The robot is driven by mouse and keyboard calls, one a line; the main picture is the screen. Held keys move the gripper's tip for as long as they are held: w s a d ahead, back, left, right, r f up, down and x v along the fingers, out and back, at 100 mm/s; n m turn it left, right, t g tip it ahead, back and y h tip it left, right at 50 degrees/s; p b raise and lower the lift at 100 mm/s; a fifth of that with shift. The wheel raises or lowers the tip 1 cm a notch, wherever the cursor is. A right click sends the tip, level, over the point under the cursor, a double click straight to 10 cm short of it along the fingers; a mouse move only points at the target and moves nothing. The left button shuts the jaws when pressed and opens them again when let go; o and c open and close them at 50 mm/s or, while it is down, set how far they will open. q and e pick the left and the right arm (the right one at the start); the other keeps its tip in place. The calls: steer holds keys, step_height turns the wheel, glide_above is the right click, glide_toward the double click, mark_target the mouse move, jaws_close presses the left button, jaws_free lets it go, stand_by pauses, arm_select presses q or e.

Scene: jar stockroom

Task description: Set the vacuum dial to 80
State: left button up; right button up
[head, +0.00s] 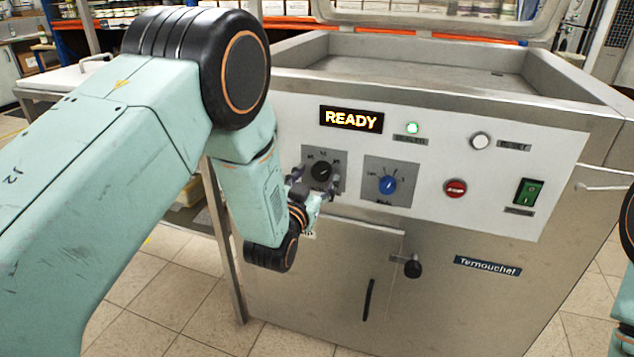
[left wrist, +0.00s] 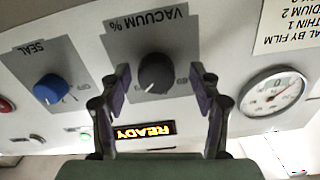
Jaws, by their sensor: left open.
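The vacuum dial (head: 321,171) is a black round knob on a grey plate on the machine's white front panel. In the left wrist view the picture is upside down, and the dial (left wrist: 155,73) sits under the words "VACUUM %". My left gripper (head: 311,185) is open in front of the dial. In the left wrist view the fingers of my left gripper (left wrist: 161,80) stand on either side of the knob, with a gap on each side. The exact dial setting is too small to read. My right gripper is out of view.
A blue seal dial (head: 388,185) is right of the vacuum dial. The display (head: 351,119) reads READY. A lit green lamp (head: 412,128), red button (head: 455,188) and green switch (head: 528,192) are further right. A round gauge (left wrist: 272,92) shows in the left wrist view.

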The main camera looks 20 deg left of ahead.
arm_select(q)
steer(key=shift+w+d, duration=0.1)
steer(key=shift+w, duration=0.2)
steer(key=shift+d+r, duration=0.15)
steer(key=shift+d, duration=0.15)
steer(key=shift+a, duration=0.25)
steer(key=shift+c, duration=1)
steer(key=shift+d, duration=0.15)
steer(key=c, duration=0.9)
steer(key=shift+c, duration=0.2)
